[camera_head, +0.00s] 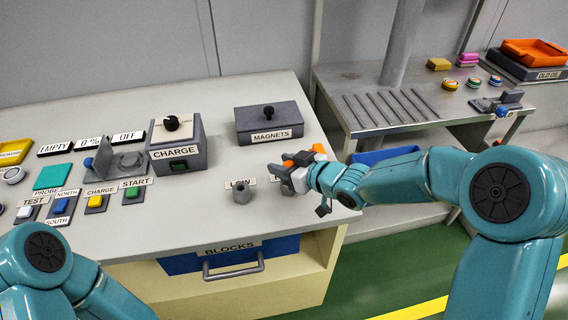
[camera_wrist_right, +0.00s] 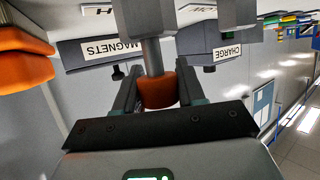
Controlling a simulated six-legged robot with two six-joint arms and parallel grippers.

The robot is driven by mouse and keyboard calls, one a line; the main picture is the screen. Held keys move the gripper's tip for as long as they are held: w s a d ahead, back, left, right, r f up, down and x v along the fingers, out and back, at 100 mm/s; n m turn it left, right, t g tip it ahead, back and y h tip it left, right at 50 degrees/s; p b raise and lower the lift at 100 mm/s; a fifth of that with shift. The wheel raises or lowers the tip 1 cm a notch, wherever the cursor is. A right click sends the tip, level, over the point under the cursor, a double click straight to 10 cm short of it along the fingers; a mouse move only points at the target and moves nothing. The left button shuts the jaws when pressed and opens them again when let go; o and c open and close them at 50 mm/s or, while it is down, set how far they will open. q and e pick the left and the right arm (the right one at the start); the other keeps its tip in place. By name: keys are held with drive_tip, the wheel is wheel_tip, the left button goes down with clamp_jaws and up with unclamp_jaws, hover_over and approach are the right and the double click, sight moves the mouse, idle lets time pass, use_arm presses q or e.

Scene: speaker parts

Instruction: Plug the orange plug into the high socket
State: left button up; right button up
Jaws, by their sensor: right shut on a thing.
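My right gripper (camera_head: 284,174) is over the right part of the bench. In the right wrist view its jaws (camera_wrist_right: 158,95) are shut on the orange plug (camera_wrist_right: 158,91), which has a grey shaft (camera_wrist_right: 152,56) meeting a dark block at the top edge. In the head view, orange patches (camera_head: 303,158) show beside the gripper. The LOW socket (camera_head: 241,194) is a grey post left of the gripper. The label beside it (camera_head: 277,179) begins with H; its socket is mostly hidden by my gripper, so I cannot tell whether the plug is in it. My left gripper is out of view.
The MAGNETS box (camera_head: 268,119) and CHARGE box (camera_head: 177,140) stand behind. Buttons (camera_head: 132,194) are at the left, the BLOCKS drawer (camera_head: 230,254) below. Another orange thing (camera_wrist_right: 22,70) is close at the left of the wrist view. A metal side table (camera_head: 350,75) stands at right.

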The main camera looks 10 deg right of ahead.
drive_tip(key=shift+f+b, duration=0.4)
drive_tip(key=shift+f, duration=0.2)
drive_tip(key=o, duration=1.1)
drive_tip(key=shift+r, duration=0.1)
drive_tip(key=shift+o, duration=0.2)
drive_tip(key=shift+d, duration=0.1)
drive_tip(key=p+v, duration=0.3)
drive_tip(key=v, duration=1.3)
drive_tip(key=shift+s, duration=0.15)
drive_tip(key=shift+d, duration=0.1)
